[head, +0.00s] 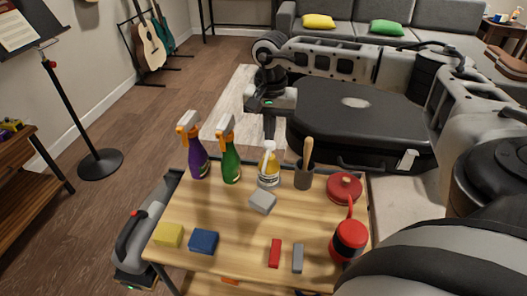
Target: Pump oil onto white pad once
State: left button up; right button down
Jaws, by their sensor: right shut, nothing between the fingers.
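A yellow pump bottle with a white pump top (268,170) stands upright near the back edge of the wooden table. My right gripper (269,133) points down with its fingers together and empty, just above or behind the pump top in the picture; I cannot tell whether they touch. A white-grey pad (263,201) lies on the table just in front of the bottle. No oil shows on the pad at this size. My left gripper is not in view.
Purple (196,160) and green (230,163) spray bottles stand left of the pump bottle. A dark cup (303,179) with a wooden-handled tool stands close on its right. Yellow (168,235) and blue (203,241) blocks lie at front left. The table's middle (220,212) is clear.

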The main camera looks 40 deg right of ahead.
aim_at(270, 143)
jog(key=shift+f+b, duration=0.95)
jog(key=shift+f, duration=0.55)
jog(key=shift+r+p, duration=1.15)
jog(key=shift+r, duration=0.4)
notch_tip(270, 143, up, 6)
jog(key=p, duration=0.4)
jog(key=shift+s, duration=0.1)
